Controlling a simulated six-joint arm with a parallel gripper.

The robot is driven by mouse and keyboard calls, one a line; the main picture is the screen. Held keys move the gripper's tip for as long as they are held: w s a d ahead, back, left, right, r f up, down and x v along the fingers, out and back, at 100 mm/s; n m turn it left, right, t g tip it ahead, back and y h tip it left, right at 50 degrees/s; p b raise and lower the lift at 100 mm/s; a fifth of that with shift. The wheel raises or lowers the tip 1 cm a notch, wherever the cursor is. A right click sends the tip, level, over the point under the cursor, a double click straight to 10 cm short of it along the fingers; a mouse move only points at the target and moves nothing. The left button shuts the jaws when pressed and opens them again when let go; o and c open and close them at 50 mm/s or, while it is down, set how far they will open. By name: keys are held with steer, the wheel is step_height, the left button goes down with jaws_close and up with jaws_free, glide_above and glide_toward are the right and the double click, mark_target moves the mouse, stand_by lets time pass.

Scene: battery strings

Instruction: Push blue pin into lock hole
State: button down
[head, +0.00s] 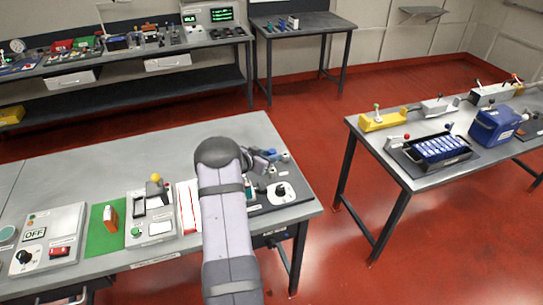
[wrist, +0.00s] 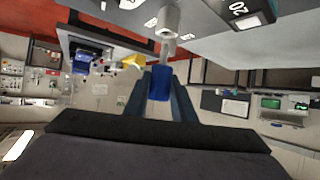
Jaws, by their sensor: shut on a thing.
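In the wrist view, which looks upside down, my gripper (wrist: 162,80) is shut on the blue pin (wrist: 160,88), held between its two dark fingers. A grey metal cylinder (wrist: 169,20) with a narrower end lies just beyond the fingertips, roughly in line with the pin. I cannot tell whether pin and cylinder touch. The lock hole itself is not clearly visible. In the head view my gripper (head: 264,157) is over the right end of the near bench, partly hidden by my arm. The pin cannot be made out there.
A panel with a black knob (head: 281,191) lies on the near bench (head: 150,150) close to my gripper. A yellow-topped lever device (head: 155,190), green mat (head: 97,232) and OFF box (head: 45,240) stand left. The right table (head: 408,172) holds a blue box (head: 495,125).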

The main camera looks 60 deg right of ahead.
steer(key=shift+f+b, duration=1.6)
steer(key=shift+f, duration=0.75)
steer(key=c, duration=1.4)
jaws_free()
steer(key=shift+b+v, duration=1.2)
steer(key=shift+v, duration=2.45)
